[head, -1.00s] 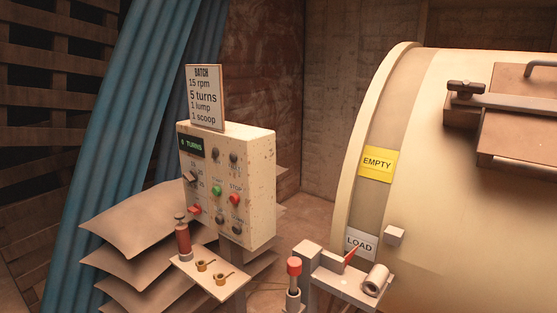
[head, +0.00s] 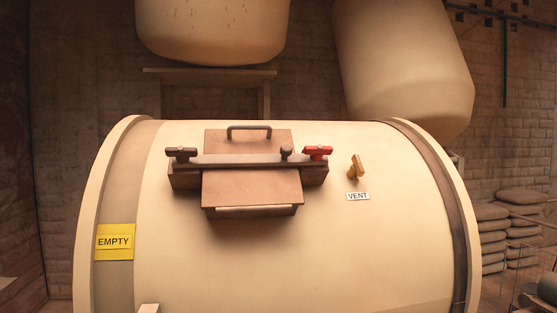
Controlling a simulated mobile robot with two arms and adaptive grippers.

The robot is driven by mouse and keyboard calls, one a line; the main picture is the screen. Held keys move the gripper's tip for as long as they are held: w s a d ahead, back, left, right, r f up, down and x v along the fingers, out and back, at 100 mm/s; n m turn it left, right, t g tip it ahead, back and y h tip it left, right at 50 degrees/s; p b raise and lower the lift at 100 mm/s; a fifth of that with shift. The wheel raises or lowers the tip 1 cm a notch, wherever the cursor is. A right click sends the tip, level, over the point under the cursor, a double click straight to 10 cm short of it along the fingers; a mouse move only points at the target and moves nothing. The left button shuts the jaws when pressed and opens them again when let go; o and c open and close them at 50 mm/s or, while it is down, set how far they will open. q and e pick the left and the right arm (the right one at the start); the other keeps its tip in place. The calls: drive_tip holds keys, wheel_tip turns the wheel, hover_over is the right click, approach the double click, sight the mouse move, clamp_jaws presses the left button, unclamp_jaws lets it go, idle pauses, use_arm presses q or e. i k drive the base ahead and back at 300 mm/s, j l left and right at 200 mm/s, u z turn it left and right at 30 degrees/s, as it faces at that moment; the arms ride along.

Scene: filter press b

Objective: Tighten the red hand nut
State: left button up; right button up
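A dark hand nut (head: 181,153) sits at the bar's left end, and a small dark knob (head: 286,153) stands just left of the red nut. The hatch has a handle (head: 249,129) at its back. Neither of my grippers is in view.
A brass vent valve (head: 356,167) stands right of the hatch, above a VENT label (head: 358,196). A yellow EMPTY sign (head: 115,242) is on the drum's left band. Two big cream vessels (head: 405,60) hang behind. Stacked sacks (head: 492,235) lie at the right. Space above the hatch looks clear.

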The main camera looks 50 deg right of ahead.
sight(316, 154)
drive_tip(key=l+z, duration=0.1)
drive_tip(key=z, duration=1.65)
drive_tip(key=i+j, duration=0.05)
drive_tip(key=j, duration=0.05)
